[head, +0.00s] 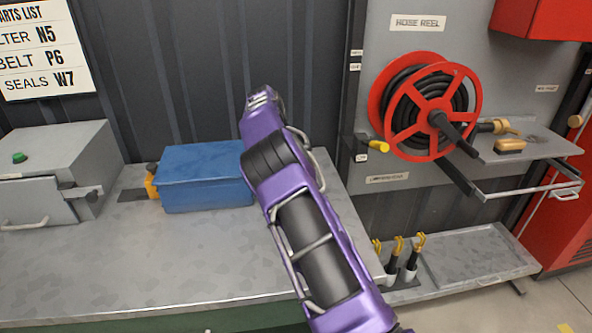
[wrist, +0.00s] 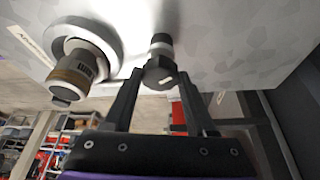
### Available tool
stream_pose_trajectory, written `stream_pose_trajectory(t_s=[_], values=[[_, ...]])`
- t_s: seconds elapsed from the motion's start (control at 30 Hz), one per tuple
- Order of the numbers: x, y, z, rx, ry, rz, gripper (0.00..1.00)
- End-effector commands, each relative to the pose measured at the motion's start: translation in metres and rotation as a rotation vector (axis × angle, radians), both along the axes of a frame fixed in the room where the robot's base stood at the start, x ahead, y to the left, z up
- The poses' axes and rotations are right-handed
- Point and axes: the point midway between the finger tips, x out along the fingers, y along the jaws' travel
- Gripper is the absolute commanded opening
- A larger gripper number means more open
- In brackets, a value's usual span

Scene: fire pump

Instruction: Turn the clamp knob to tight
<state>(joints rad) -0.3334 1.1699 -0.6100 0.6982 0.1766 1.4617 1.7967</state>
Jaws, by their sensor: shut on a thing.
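In the wrist view a short black clamp knob (wrist: 160,70) with a pale mark on its face stands out from a light speckled metal surface (wrist: 225,35). My gripper (wrist: 161,82) has its two dark fingers on either side of the knob, shut on it near the fingertips. In the head view my purple arm crosses the middle of the picture; the knob and my gripper's fingers cannot be made out there.
In the head view a blue box (head: 205,178) and a grey box (head: 50,165) stand on the bench (head: 150,262). A red hose reel (head: 383,112) is at right.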

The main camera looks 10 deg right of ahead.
Motion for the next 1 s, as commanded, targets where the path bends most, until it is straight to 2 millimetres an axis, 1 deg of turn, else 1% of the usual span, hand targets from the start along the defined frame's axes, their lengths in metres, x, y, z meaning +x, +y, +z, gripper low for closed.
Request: stream_pose_trajectory(t_s=[0.2, 0.4, 0.93, 0.97, 1.0], values=[[0.0016, 0.0002, 0.0002, 0.001, -0.003, -0.102, 0.01], [0.0018, -0.0002, 0.0005, 0.001, -0.003, -0.153, 0.01], [0.0016, 0.0003, 0.0003, 0.002, -0.002, -0.170, 0.01], [0.0016, 0.0003, 0.0004, 0.002, -0.002, -0.170, 0.60], [0.0016, 0.0003, 0.0004, 0.002, -0.002, -0.170, 0.67]])
